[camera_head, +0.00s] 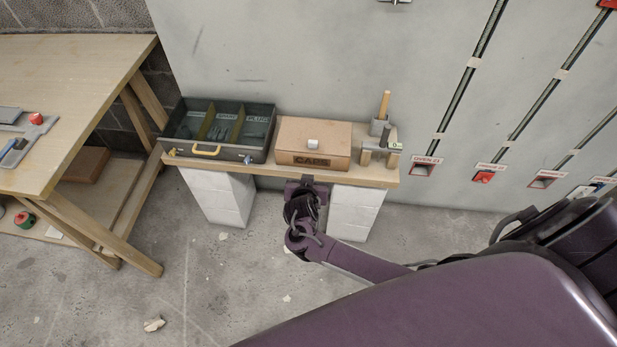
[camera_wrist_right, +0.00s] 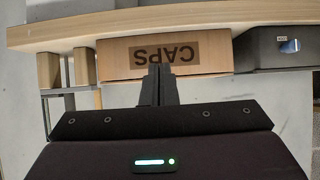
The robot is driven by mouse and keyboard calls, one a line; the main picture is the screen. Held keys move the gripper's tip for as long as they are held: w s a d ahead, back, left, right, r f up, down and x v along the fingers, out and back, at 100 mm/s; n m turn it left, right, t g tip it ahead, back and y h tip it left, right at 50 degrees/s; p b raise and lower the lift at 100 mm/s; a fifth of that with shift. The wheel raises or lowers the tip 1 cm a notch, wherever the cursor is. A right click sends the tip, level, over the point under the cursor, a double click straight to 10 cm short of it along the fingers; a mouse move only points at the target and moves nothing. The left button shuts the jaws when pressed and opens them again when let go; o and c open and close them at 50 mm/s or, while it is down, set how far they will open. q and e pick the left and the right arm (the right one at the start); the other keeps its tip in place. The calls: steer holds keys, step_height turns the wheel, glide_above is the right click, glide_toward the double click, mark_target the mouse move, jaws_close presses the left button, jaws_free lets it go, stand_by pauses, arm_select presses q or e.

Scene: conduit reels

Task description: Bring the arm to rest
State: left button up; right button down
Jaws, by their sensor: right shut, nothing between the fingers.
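My right arm comes in from the right in the head view. Its gripper (camera_head: 307,181) is at the front edge of the plank shelf (camera_head: 375,179), just below the cardboard box marked CAPS (camera_head: 312,143). In the right wrist view the two dark fingers (camera_wrist_right: 158,85) are together with nothing between them. They overlap the picture of the CAPS box (camera_wrist_right: 190,52), which appears upside down there; I cannot tell whether they touch anything. My left gripper is in neither view.
A dark divided tray (camera_head: 262,154) sits on the shelf left of the box. White blocks (camera_head: 352,212) support the shelf. A wooden workbench (camera_head: 85,75) stands at left. The floor between is mostly clear.

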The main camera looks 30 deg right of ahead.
steer(key=s+f+n+g+y+p, duration=0.1)
steer(key=s+f+n+g+y, duration=0.4)
steer(key=s+f, duration=1.45)
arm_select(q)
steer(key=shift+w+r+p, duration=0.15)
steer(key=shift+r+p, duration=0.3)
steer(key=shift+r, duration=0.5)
arm_select(e)
steer(key=s+f+n+g, duration=0.1)
steer(key=s+f, duration=0.2)
steer(key=s, duration=0.5)
steer(key=s+a+f+n+g, duration=0.1)
steer(key=s+f, duration=0.2)
steer(key=s, duration=0.5)
steer(key=s+a+f+n+g+y, duration=0.1)
steer(key=s+f+n, duration=0.1)
steer(key=s, duration=0.6)
steer(key=shift+s+a+f, duration=0.15)
steer(key=shift+s+f, duration=0.2)
steer(key=shift+f, duration=0.25)
